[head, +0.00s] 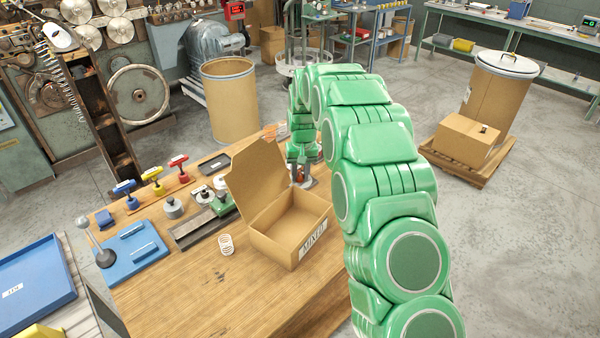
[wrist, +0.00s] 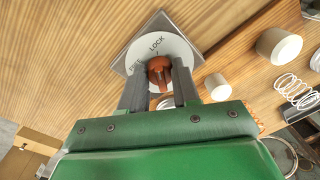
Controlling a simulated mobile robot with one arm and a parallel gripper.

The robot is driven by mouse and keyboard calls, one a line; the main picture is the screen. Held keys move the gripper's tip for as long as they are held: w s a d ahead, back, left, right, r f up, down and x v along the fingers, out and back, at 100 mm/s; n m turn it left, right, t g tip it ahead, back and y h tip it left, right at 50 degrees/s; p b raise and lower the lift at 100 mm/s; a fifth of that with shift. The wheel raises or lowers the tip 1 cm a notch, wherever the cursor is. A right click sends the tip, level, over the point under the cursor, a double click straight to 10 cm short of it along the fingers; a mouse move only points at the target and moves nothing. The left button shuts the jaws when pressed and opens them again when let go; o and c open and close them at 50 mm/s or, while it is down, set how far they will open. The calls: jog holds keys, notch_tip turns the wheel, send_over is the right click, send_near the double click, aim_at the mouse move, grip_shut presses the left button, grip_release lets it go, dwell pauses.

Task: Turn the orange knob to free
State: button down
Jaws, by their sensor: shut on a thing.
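The orange knob (wrist: 159,69) sits on a round white dial (wrist: 178,48) with the printed words FREE and LOCK. The dial is on a square grey plate on the wooden table. In the wrist view my gripper (wrist: 159,82) has one dark finger on each side of the knob and is shut on it. LOCK is printed above the knob and FREE to its upper left. I cannot tell clearly which word the knob points to. In the head view my green arm reaches down behind the open cardboard box, and the knob is hidden there.
The open cardboard box marked MIXED (head: 285,240) stands in front of my gripper. A white spring (head: 226,245) lies on the workbench (head: 200,290). A blue lever base (head: 130,250) and T-handled tools are at the left. The bench front is clear.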

jog(key=n, duration=0.6)
jog(key=shift+w, duration=0.1)
jog(key=n, duration=0.7)
jog(key=shift+n, duration=0.3)
dwell(0.4)
jog(key=c, duration=0.8)
grip_release()
jog(key=shift+r, duration=0.15)
jog(key=r, duration=0.7)
jog(key=shift+w, duration=0.2)
jog(key=shift+r, duration=0.25)
